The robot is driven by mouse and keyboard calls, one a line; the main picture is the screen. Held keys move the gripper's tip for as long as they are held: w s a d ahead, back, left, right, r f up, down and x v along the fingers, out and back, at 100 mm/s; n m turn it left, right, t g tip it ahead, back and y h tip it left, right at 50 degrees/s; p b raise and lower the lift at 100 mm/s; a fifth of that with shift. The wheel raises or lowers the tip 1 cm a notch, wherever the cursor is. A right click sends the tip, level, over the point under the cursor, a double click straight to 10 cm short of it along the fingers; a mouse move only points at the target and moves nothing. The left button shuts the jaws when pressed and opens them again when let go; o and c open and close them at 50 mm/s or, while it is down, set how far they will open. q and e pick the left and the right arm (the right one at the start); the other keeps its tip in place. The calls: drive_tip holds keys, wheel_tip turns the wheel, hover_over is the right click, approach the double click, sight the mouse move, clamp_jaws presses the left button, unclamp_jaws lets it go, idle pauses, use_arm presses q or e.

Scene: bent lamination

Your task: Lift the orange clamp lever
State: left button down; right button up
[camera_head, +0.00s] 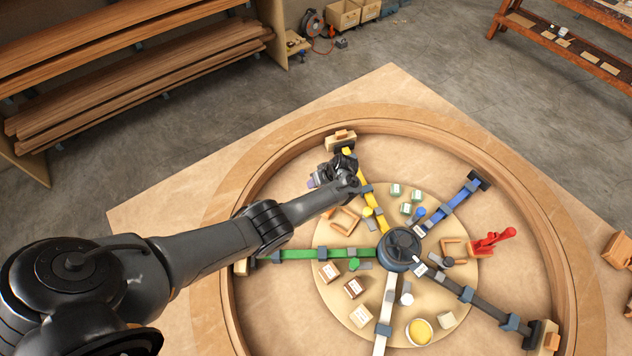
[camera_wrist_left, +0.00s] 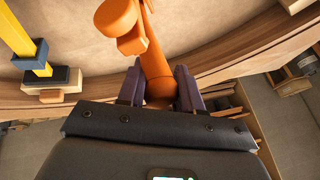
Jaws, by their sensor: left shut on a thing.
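The orange clamp lever (camera_wrist_left: 153,58) shows in the left wrist view as a long orange handle with a rounded, thicker end at the top. My left gripper (camera_wrist_left: 160,88) is shut on it, with one purple finger on each side of its shaft. In the head view my left gripper (camera_head: 318,180) is above the ring's upper left inner side, beside the yellow arm, and hides the lever. How the lever joins the clamp cannot be told. My right gripper is not in view.
A curved wooden ring (camera_head: 440,128) surrounds a hub (camera_head: 400,246) with several colored arms. The yellow arm (camera_head: 349,157) lies close to my left gripper. Stacked planks (camera_head: 140,85) stand at upper left.

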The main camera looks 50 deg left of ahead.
use_arm(q)
drive_tip(key=shift+w+d+r, duration=0.15)
drive_tip(key=shift+w+r, duration=0.05)
drive_tip(key=shift+r, duration=0.05)
drive_tip(key=c, duration=0.8)
unclamp_jaws()
drive_tip(key=shift+o, duration=0.2)
drive_tip(key=shift+s+f, duration=0.1)
drive_tip(key=p+v, duration=0.3)
drive_tip(key=v, duration=0.6)
drive_tip(key=shift+r, duration=0.25)
drive_tip(key=shift+d+r+p, duration=0.3)
drive_tip(key=shift+d+r, duration=0.15)
drive_tip(key=shift+r, duration=0.05)
